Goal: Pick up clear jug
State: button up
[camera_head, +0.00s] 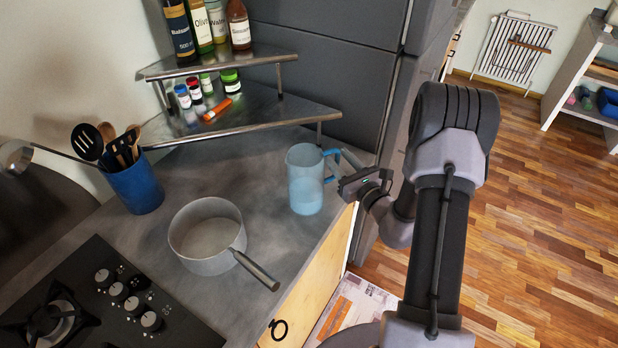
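The clear jug (305,190) is a bluish, see-through jug standing upright on the grey counter near its right edge. Its blue handle (332,153) is on the right side, facing my arm. My gripper (342,169) is at the right of the jug, close to the handle. Its fingers look spread apart, with a gap between them. I cannot tell whether a finger touches the handle. Part of the gripper's far side is hard to make out.
A saucepan (205,262) stands left of the jug, its handle pointing toward the counter's front edge. A blue utensil holder (137,187) and a black stove (95,318) are further left. A two-level corner shelf (240,125) with bottles and small jars stands behind. A tall grey cabinet (335,90) is behind the jug.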

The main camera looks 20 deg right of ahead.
jog(key=w, duration=0.4)
jog(key=shift+w+a, duration=0.2)
grip_shut()
dwell(1.1)
